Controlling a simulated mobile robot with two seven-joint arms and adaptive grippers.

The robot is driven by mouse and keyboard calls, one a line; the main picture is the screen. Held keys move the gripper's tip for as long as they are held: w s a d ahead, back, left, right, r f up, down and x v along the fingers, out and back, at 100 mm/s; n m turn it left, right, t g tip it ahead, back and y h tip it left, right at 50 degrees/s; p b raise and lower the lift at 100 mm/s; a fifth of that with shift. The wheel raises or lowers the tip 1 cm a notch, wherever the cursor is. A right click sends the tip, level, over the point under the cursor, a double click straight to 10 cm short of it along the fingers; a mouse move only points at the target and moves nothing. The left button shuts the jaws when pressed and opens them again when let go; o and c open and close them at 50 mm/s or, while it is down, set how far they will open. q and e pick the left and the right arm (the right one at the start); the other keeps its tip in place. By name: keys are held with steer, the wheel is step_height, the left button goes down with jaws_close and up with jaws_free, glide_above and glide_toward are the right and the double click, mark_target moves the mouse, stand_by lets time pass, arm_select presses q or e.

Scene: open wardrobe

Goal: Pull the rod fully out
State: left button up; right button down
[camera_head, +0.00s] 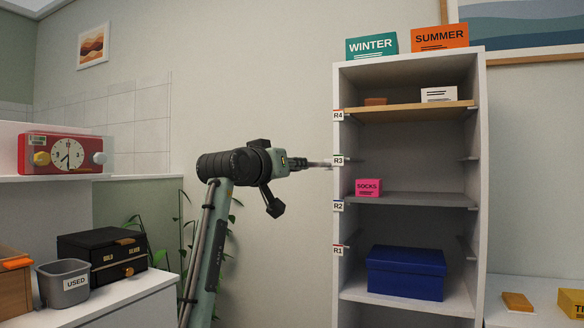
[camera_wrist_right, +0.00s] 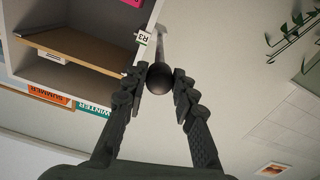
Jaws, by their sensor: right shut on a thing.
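The rod (camera_head: 322,164) is a thin grey bar at the R3 label on the wardrobe's left side panel. In the right wrist view the rod (camera_wrist_right: 162,46) ends in a dark round knob (camera_wrist_right: 159,77). My right gripper (camera_wrist_right: 160,86) has its fingers on both sides of the knob and is shut on it. In the head view my right gripper (camera_head: 303,164) points right toward the panel at R3. How far the rod reaches inside the panel is hidden. My left gripper is not in view.
The open wardrobe (camera_head: 482,200) has a wooden shelf (camera_head: 410,112) at R4 and a grey shelf (camera_head: 420,199) at R2 with a pink socks box (camera_head: 368,187). A blue box (camera_head: 406,272) stands at the bottom.

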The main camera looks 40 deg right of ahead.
steer(key=shift+f, duration=0.2)
steer(key=c, duration=1.6)
jaws_free()
steer(key=shift+a, duration=0.1)
steer(key=shift+c, duration=0.2)
steer(key=o, duration=0.4)
steer(key=shift+s+a+r, duration=0.1)
steer(key=shift+a+r, duration=0.1)
steer(key=shift+o, duration=0.2)
steer(key=shift+d, duration=0.1)
steer(key=v, duration=1.2)
